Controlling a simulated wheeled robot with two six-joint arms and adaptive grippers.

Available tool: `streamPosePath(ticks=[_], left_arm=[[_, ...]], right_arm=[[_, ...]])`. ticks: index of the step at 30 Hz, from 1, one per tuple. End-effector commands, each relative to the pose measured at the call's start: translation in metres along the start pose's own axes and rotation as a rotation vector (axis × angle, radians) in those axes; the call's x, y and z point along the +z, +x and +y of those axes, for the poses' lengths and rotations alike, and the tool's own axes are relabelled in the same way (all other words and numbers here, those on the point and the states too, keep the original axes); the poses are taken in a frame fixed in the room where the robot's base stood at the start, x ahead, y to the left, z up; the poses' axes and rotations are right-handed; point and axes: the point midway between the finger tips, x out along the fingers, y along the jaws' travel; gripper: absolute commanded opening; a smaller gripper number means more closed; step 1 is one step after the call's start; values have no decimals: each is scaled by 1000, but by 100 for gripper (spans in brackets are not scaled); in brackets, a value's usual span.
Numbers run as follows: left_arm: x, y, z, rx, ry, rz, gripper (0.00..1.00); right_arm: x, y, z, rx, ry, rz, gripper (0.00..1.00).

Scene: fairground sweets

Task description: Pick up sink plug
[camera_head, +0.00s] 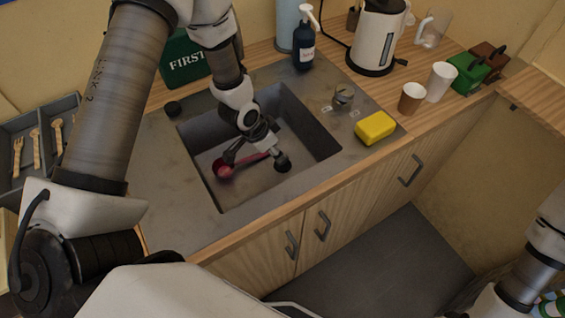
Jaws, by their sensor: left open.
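A small black round thing, which looks like the sink plug (173,108), lies on the grey counter at the left rear of the sink (317,127). My left gripper (255,158) is open and points down inside the sink basin, to the right of and nearer than the plug, well apart from it.
A dark pump bottle (303,47), kettle (378,38) and cups (411,98) stand behind. A green FIRST box (184,62) and cutlery tray (37,127) are left.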

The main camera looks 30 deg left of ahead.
Motion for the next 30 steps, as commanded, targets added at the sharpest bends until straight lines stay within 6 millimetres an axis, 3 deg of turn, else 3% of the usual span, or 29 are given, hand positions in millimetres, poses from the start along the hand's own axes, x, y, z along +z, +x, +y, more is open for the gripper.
streamPosePath(ticks=[9,16,17,18,20,30], left_arm=[[-3,48,5,1,2,-1,41],[-3,53,5,1,0,0,41],[-3,53,5,1,0,0,34],[-3,53,5,1,0,0,19],[-3,53,4,1,0,0,0],[-3,52,4,1,0,1,0]], right_arm=[[0,-19,0,0,0,0,40],[0,-18,0,0,0,-1,40],[0,-18,0,0,0,-1,40],[0,-18,0,0,0,-1,40],[0,-18,0,0,0,-1,40],[0,-18,0,0,0,-1,40]])
